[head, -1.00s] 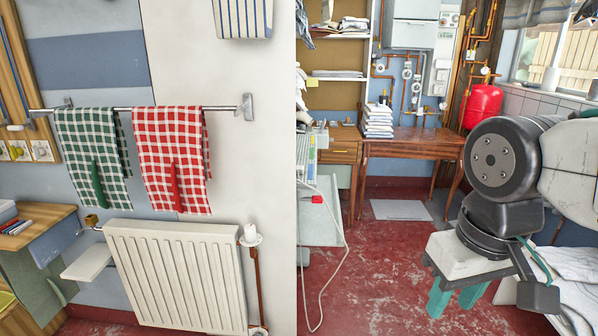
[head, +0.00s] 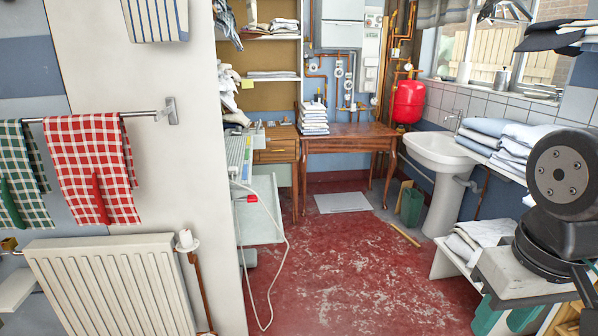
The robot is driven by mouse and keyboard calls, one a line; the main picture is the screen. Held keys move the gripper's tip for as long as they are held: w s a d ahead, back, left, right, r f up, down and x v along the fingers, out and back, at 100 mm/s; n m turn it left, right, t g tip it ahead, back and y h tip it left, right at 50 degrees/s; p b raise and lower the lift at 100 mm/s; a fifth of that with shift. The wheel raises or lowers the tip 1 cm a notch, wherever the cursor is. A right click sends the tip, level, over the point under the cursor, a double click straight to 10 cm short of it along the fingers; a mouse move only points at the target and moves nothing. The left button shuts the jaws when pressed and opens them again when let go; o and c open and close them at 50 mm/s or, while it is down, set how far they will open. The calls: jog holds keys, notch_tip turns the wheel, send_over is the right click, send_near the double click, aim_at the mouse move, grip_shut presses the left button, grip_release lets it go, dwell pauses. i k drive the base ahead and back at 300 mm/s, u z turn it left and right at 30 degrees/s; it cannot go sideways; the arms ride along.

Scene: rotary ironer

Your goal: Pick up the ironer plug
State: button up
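The ironer (head: 240,155) stands behind the end of the white wall, mostly hidden by it. A small red piece (head: 251,198), which may be the ironer plug, sits at its near end, but it is too small to tell for certain. A white cord (head: 284,240) runs from beside it, loops down to the floor and comes back up.
The red floor (head: 350,255) is open in the middle. A white wall with a radiator (head: 112,290) and towels stands at left. A wooden table (head: 350,140) is at the back. A sink (head: 438,155) and a low bench with folded cloth (head: 480,240) line the right side.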

aim_at(230, 170)
jog(key=z, duration=0.55)
jog(key=i, duration=1.8)
jog(key=u, duration=1.45)
jog(key=i, duration=1.05)
jog(key=u, duration=1)
